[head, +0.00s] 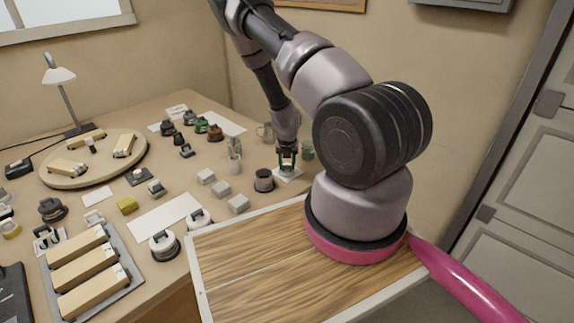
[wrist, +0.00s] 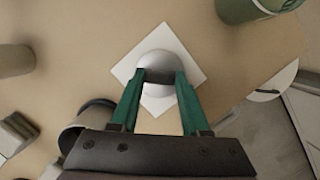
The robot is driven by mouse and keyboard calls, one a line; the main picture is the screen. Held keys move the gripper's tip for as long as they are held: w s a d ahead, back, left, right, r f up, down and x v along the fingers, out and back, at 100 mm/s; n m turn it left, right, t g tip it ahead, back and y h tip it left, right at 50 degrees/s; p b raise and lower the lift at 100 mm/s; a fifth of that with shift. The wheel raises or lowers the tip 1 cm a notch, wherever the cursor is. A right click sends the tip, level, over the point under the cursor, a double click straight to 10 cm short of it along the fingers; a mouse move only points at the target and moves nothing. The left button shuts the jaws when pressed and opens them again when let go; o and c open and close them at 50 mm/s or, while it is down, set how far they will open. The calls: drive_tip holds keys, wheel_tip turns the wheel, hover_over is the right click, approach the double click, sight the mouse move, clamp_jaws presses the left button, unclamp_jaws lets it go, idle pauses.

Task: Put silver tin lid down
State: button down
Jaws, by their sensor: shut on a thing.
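The silver tin lid (wrist: 158,62) is a round, pale grey disc between my fingertips in the wrist view. My gripper (wrist: 160,78) has green fingers and is shut on it, with the lid showing both above and below the fingertips. A white square card (wrist: 133,73) lies on the table beneath the lid. In the head view my gripper (head: 287,160) points down over the same white card (head: 289,175) at the table's far right part. The lid is too small to make out there. I cannot tell whether the lid touches the card.
A green tin (head: 307,149) stands just right of my gripper. A dark-topped jar (head: 264,181) stands close on the left, and its round opening (wrist: 88,118) shows in the wrist view. Pale grey blocks (head: 238,204) and a glass holder (head: 234,158) are farther left.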

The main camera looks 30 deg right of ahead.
drive_tip(key=shift+c, duration=1.9)
unclamp_jaws()
drive_tip(key=shift+f, duration=0.1)
drive_tip(key=s+a+r+n+t+y, duration=0.15)
drive_tip(key=a+r+n, duration=0.4)
drive_tip(key=r, duration=0.85)
drive_tip(key=s+a+r+n+t+y, duration=0.15)
drive_tip(key=a+r+n, duration=0.45)
drive_tip(key=r, duration=0.9)
drive_tip(key=s+a+r+n+y, duration=0.25)
drive_tip(key=a+r+n, duration=0.35)
drive_tip(key=r, duration=0.8)
drive_tip(key=s+d+r+n+h, duration=0.1)
drive_tip(key=s+r+n, duration=0.5)
drive_tip(key=s+n, duration=0.3)
drive_tip(key=s+d+r+n+t+h, duration=0.1)
drive_tip(key=s+r+n, duration=0.6)
drive_tip(key=s+n, duration=0.3)
drive_tip(key=shift+s+r, duration=0.2)
drive_tip(key=shift+s, duration=0.9)
